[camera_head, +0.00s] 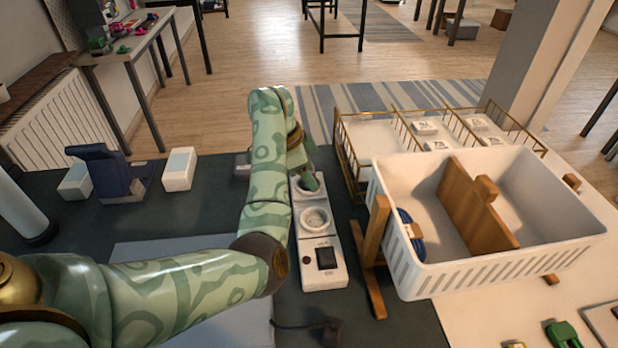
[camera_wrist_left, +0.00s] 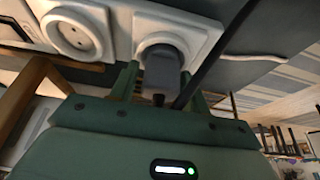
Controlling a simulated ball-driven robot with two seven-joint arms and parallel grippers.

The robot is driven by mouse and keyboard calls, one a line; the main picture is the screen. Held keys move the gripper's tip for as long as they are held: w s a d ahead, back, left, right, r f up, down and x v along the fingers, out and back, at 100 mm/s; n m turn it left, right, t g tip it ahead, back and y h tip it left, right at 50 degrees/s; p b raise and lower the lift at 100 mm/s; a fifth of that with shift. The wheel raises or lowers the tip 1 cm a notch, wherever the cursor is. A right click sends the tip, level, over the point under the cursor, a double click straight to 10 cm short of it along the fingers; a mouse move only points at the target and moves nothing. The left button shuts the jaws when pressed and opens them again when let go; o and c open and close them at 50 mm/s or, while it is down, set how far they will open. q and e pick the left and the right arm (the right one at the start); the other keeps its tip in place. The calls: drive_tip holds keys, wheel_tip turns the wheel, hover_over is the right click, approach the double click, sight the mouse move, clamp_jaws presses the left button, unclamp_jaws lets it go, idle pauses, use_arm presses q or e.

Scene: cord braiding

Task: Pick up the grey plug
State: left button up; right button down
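The grey plug (camera_wrist_left: 162,72) sits in a round socket of the white power strip (camera_head: 325,270); the strip also shows in the left wrist view (camera_wrist_left: 108,14). In the head view my left arm and hand hide the plug. My left gripper (camera_wrist_left: 160,88) is at the plug, one finger on each side, and looks open, with a narrow gap on at least the left side. In the head view, a green fingertip of the left gripper (camera_head: 312,181) shows at the far socket. The nearer socket (camera_head: 314,219) is empty. My right gripper is not in view.
A white basket (camera_head: 500,270) with a wooden divider stands on wooden supports right of the strip. A wire rack (camera_head: 350,165) is behind it. A dark plug with a cord (camera_head: 330,328) lies at the front. A dark bar or cord (camera_wrist_left: 215,55) passes beside the grey plug.

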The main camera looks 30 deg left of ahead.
use_arm(q)
drive_tip(key=c, duration=0.9)
